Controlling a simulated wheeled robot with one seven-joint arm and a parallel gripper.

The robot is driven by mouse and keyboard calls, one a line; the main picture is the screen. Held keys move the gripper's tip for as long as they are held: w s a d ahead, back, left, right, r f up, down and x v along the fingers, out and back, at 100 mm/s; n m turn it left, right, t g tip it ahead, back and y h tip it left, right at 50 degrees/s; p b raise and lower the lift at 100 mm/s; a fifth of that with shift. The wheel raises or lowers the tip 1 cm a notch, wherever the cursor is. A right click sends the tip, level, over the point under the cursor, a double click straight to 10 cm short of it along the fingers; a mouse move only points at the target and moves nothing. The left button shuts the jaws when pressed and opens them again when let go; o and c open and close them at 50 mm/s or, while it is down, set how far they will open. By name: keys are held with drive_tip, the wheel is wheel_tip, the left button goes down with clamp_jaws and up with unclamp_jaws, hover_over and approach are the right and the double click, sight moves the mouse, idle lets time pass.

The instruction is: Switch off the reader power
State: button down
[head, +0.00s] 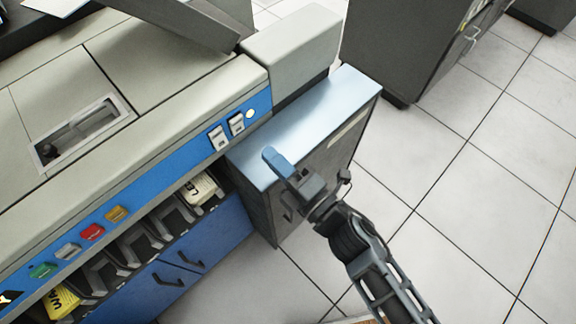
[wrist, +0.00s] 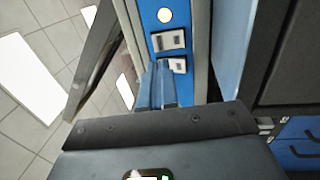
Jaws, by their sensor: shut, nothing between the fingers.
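The card reader has a blue front strip (head: 176,160). Two pale rocker switches sit at its right end, a left one (head: 218,137) and a right one (head: 237,124). A round pale-yellow lamp (head: 251,114) is beside the right switch and looks lit. I cannot read which switch is the reader power. My gripper (head: 270,158) is shut and empty, its blue fingers apart from the strip, to the lower right of the switches. In the wrist view the fingers (wrist: 162,84) point toward the switches and partly cover the lower switch (wrist: 179,64); the upper switch (wrist: 168,40) and the lamp (wrist: 165,15) show clearly.
A grey cabinet with a light-blue top (head: 318,115) stands close under my gripper. Green, grey, red and orange buttons (head: 92,232) line the strip at left, above card pockets (head: 150,230). A dark cabinet (head: 405,45) stands behind. Tiled floor at right is open.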

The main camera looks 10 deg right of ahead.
sight(238, 123)
drive_tip(key=x, duration=0.7)
drive_tip(key=shift+w+a+p, duration=0.25)
drive_tip(key=shift+w+p, duration=0.1)
drive_tip(key=shift+p, duration=0.05)
drive_tip(key=shift+w+a+r, duration=0.15)
drive_tip(key=shift+w, duration=0.1)
drive_tip(key=shift+s, duration=0.15)
